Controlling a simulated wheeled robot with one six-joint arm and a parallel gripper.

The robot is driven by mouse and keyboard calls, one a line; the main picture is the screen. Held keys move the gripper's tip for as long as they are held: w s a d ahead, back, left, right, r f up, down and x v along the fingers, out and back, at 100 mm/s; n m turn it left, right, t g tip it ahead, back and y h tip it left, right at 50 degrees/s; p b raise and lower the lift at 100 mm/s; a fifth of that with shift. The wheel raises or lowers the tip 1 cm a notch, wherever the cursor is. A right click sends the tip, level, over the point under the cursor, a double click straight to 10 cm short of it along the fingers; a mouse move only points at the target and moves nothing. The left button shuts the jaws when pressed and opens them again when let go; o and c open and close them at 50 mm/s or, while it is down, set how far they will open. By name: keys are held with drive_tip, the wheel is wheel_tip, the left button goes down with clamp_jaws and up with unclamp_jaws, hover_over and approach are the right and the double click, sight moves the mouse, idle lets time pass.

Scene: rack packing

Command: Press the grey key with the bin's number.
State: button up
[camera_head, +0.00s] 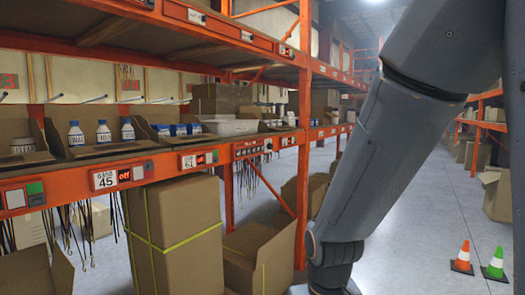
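A white label (104,180) with the number 45 is on the orange shelf beam (75,190). A small red-lit display (125,175) sits to its right; I cannot read it surely. Small keys (143,170) are at the right of that display, too small to tell apart by colour. At the far left of the beam, another unit has a green key (35,188) with a grey key (37,200) below it. Above the label, an open cardboard bin (95,152) holds white bottles (76,134) with blue caps. My grey arm comes down on the right; its gripper is out of view.
Cardboard boxes (175,235) stand under the beam, one with yellow straps. An open box (258,255) is beside them. Cords hang below the beam. Two cones, orange (462,257) and green (495,264), stand at the right. The aisle floor (410,210) is clear.

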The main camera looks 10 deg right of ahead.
clamp_jaws()
idle(1.6)
